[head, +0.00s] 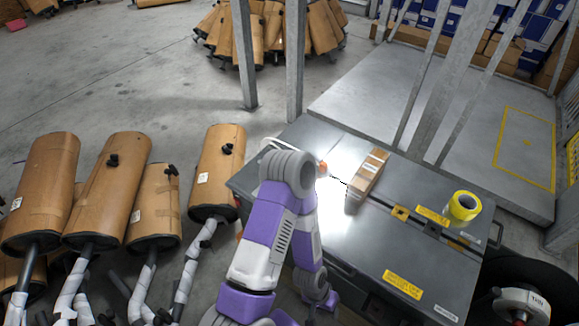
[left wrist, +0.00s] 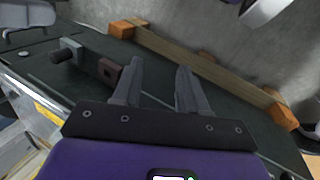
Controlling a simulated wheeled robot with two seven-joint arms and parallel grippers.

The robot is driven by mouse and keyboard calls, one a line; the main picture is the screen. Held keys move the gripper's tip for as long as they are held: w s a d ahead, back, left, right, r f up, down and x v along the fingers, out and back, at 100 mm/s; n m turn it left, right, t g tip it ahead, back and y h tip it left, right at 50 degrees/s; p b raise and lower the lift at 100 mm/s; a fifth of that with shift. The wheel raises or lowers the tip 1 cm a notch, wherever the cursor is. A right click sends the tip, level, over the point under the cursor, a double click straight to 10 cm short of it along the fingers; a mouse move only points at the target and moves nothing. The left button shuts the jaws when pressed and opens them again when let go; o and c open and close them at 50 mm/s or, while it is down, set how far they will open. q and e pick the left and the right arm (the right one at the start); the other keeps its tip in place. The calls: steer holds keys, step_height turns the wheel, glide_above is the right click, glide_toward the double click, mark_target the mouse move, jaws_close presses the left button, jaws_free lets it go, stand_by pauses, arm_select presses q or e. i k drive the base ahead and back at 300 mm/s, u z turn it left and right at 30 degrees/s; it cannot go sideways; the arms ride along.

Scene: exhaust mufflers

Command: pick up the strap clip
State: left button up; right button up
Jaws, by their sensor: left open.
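My left gripper (left wrist: 159,66) is open in the left wrist view, with nothing between its fingers. A small grey and dark part with a black knob and a brown square end (left wrist: 92,63) lies on the dark tabletop just left of the fingertips. A long tan bar with orange ends (left wrist: 205,68) lies past the fingertips, near the table's edge. I cannot tell for certain which of these is the strap clip. In the head view my left arm hides part of the tabletop, and its fingers do not show clearly. My right gripper is not in view.
The grey table (head: 350,255) bears a cardboard box (head: 368,175) and a yellow tape roll (head: 464,206). Mufflers in cardboard (head: 110,190) stand on the floor at left. Metal posts (head: 295,60) rise behind the table.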

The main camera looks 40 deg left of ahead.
mark_target(323, 165)
steer(key=u, duration=1.05)
